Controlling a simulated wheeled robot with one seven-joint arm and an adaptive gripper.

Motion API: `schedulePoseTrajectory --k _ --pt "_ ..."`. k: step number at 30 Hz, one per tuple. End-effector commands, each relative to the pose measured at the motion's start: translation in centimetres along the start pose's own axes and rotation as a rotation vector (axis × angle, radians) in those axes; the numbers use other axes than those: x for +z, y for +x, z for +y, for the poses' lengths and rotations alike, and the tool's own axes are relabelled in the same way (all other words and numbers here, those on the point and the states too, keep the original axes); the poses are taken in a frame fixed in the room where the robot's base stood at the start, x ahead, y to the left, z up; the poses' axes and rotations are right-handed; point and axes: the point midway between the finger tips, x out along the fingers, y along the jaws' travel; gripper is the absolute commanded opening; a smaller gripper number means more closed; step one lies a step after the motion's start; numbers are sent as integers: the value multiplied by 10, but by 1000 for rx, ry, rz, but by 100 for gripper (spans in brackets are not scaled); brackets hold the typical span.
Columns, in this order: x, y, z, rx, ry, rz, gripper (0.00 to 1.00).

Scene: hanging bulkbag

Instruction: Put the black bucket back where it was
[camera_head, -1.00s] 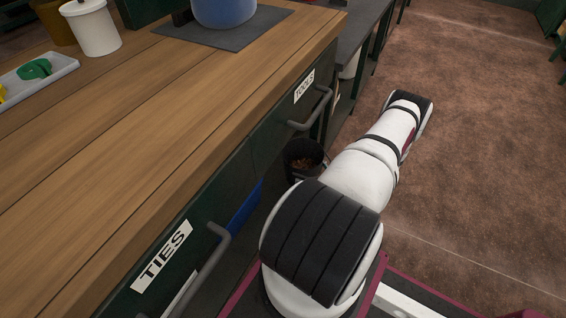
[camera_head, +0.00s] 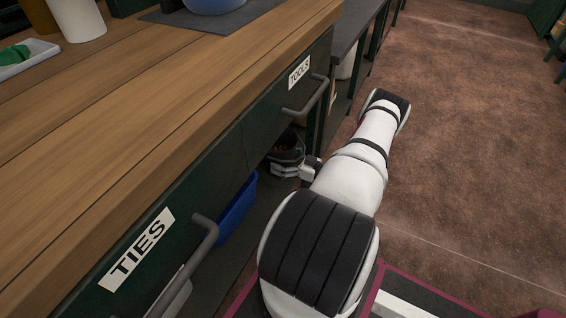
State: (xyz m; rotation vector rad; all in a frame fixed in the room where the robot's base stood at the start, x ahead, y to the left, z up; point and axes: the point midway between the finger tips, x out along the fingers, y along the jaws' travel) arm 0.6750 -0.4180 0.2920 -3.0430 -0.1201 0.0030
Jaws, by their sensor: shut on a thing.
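The black bucket (camera_head: 287,146) shows below the workbench, under the drawer marked TOOLS, with brownish bits inside it. Its front is partly covered by my gripper (camera_head: 288,168), a grey and white shape at the bucket's near side. My gripper is shut on the bucket. The fingertips are small and partly hidden, and I cannot tell whether the bucket touches the surface below it.
The wooden workbench (camera_head: 160,110) overhangs on the left, with drawer handles (camera_head: 306,98) sticking out. A blue bin (camera_head: 237,210) sits under it, left of the bucket. The dark bench's legs stand behind. The brown floor (camera_head: 470,130) at right is clear.

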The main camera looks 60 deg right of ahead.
Motion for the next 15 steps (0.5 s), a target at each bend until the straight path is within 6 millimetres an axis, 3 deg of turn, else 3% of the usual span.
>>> schedulePoseTrajectory --k 14,15 --pt "8 0 1 0 -1 2 36" --pt "8 0 1 0 -1 0 100"
